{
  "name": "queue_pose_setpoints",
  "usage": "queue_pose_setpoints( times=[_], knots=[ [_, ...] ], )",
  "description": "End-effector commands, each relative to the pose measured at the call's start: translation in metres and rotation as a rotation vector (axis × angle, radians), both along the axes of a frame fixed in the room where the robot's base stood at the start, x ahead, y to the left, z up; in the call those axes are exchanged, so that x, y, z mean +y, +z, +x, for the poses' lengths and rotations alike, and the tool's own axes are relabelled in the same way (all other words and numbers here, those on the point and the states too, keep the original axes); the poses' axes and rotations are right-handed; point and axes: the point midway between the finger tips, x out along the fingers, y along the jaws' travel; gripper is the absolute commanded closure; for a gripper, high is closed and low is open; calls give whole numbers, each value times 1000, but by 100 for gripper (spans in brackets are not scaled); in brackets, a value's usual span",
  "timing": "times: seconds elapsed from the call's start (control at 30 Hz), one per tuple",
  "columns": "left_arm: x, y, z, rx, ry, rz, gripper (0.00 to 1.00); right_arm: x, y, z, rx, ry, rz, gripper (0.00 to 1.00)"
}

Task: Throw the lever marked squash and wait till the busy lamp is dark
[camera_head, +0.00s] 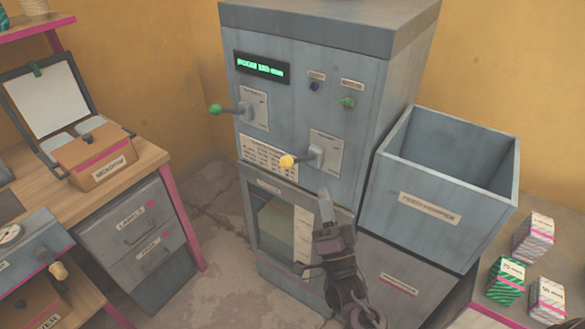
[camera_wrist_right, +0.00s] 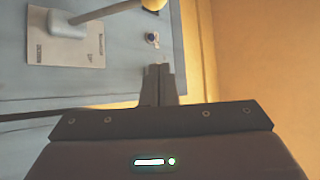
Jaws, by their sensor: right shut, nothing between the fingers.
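The grey press cabinet (camera_head: 300,120) stands at the centre of the head view. It has one lever with a green knob (camera_head: 216,110) at upper left and one with a yellow knob (camera_head: 287,161) lower right. Their plate lettering is too small to read, so I cannot tell which is squash. A dark blue round fitting (camera_head: 314,86) and a green one (camera_head: 347,102) sit at upper right; I cannot tell which is the busy lamp. My right gripper (camera_head: 325,194) is shut and empty, below and right of the yellow knob. The yellow knob (camera_wrist_right: 153,4) also shows in the right wrist view.
A lit green display (camera_head: 262,67) is on the press. An open grey bin (camera_head: 440,185) stands right of it, with striped cartons (camera_head: 507,281) nearby. A wooden bench (camera_head: 75,195) with a brown box (camera_head: 95,158) is at left.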

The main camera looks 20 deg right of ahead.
Motion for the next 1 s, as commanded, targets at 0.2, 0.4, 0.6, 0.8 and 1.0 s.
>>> queue_pose_setpoints(
  times=[0.2,0.4,0.6,0.8,1.0],
  knots=[
    [-1,0,1,-2,0,-1,64,0,0,0,0,0,0,100],
    [-1,5,2,-4,0,-2,64,0,6,6,0,-1,-1,100],
    [-1,22,2,-4,0,-2,64,-2,29,34,-2,-1,-2,100],
    [-2,42,3,-5,0,-2,64,-4,55,70,-1,-1,-2,100],
    [-2,54,3,-5,0,-2,64,10,48,84,7,2,0,100]
  ],
)
